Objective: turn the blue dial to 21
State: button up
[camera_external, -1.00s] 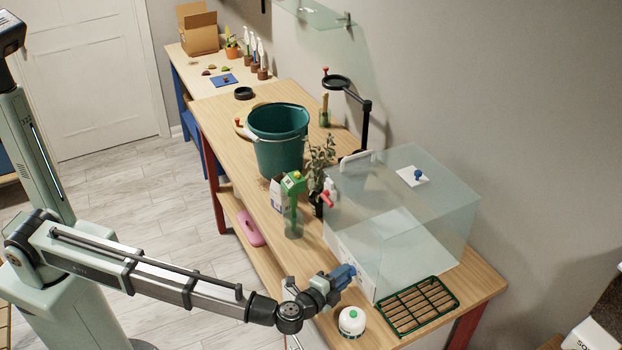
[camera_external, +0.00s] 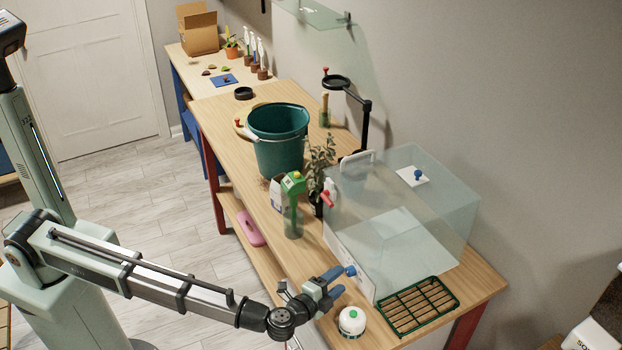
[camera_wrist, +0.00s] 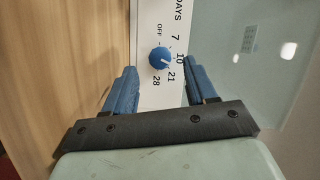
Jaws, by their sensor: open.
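The blue dial (camera_external: 351,271) sits on the white front panel (camera_external: 340,252) of a clear box. In the wrist view the dial (camera_wrist: 162,58) is ringed by printed marks OFF, 7, 10, 21 and 28. My gripper (camera_external: 338,282) is open and empty, with blue fingers. It stands back from the dial, just in front of the panel. In the wrist view my fingers (camera_wrist: 158,78) are spread on either side below the dial, not touching it.
A white round pot with a green top (camera_external: 352,321) stands close to my gripper. A green-rimmed rack (camera_external: 418,305) lies at the table's near end.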

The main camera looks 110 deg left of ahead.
aim_at(347, 272)
jog(key=v, duration=1)
jog(key=shift+s+d, duration=0.25)
jog(key=shift+d, duration=0.1)
jog(key=s+a+r+n, duration=0.2)
jog(key=a+r, duration=0.1)
jog(key=r, duration=0.2)
jog(key=w+a+f+n+h, duration=0.1)
jog(key=w+a+f, duration=0.1)
jog(key=a, duration=0.1)
jog(key=w+a+f+n+h, duration=0.1)
jog(key=w+a+f, duration=0.1)
jog(key=w+a, duration=0.1)
jog(key=w+a+f+n, duration=0.1)
jog(key=w+a+f, duration=0.1)
jog(key=w+a, duration=0.1)
jog(key=shift+a+n+t+h, duration=0.3)
jog(key=shift+a+t+h, duration=0.1)
jog(key=shift+a, duration=0.05)
